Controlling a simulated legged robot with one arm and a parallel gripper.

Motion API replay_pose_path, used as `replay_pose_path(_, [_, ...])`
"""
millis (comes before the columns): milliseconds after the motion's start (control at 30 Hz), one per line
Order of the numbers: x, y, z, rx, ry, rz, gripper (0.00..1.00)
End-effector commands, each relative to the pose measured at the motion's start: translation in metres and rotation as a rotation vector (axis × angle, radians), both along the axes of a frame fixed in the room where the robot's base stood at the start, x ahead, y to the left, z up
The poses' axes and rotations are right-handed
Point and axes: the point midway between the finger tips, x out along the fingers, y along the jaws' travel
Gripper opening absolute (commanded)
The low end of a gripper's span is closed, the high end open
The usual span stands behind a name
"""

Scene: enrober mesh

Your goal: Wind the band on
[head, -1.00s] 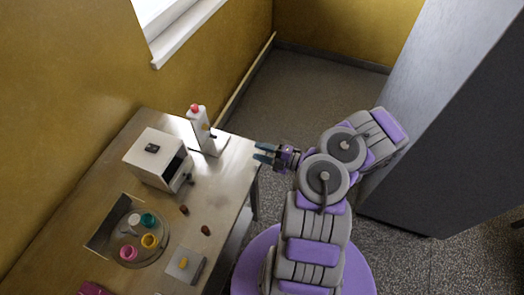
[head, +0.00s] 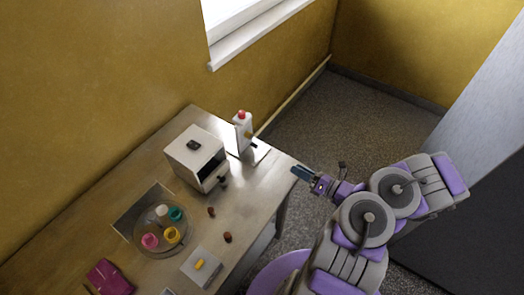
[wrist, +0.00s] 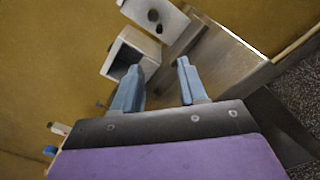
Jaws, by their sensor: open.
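A white box-shaped machine (head: 192,150) stands on the metal table, with a dark opening in its front and a dark knob or crank (head: 223,181) low at its right side. In the wrist view the box (wrist: 122,43) shows beyond my left finger. No band can be made out in the dark opening. My gripper (head: 300,172) is at the table's right corner, apart from the box, with nothing between its fingers. In the wrist view my gripper (wrist: 157,72) shows two blue fingers spread apart.
A white upright stand (head: 241,133) with a red top is behind the box. A round tray (head: 158,252) holds several coloured pots. Two small brown pieces (head: 228,237), a white block with a yellow piece (head: 201,266) and a magenta item (head: 110,277) lie nearer. A grey cabinet (head: 480,125) stands right.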

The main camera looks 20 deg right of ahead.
Motion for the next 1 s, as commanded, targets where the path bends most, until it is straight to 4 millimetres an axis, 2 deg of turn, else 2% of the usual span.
replay_pose_path(100, [-0.001,-0.002,-0.001,-0.182,-0.120,-0.003,0.42])
replay_pose_path(233, [-0.002,-0.002,-0.001,-0.335,-0.222,-0.003,0.42])
replay_pose_path(367, [-0.003,-0.002,-0.001,-0.420,-0.277,-0.002,0.42])
replay_pose_path(533, [0.003,0.002,-0.001,-0.444,-0.293,-0.001,0.42])
replay_pose_path(667, [0.017,0.012,-0.001,-0.442,-0.293,0.000,0.42])
replay_pose_path(1000, [0.066,0.046,-0.002,-0.442,-0.292,0.002,0.42])
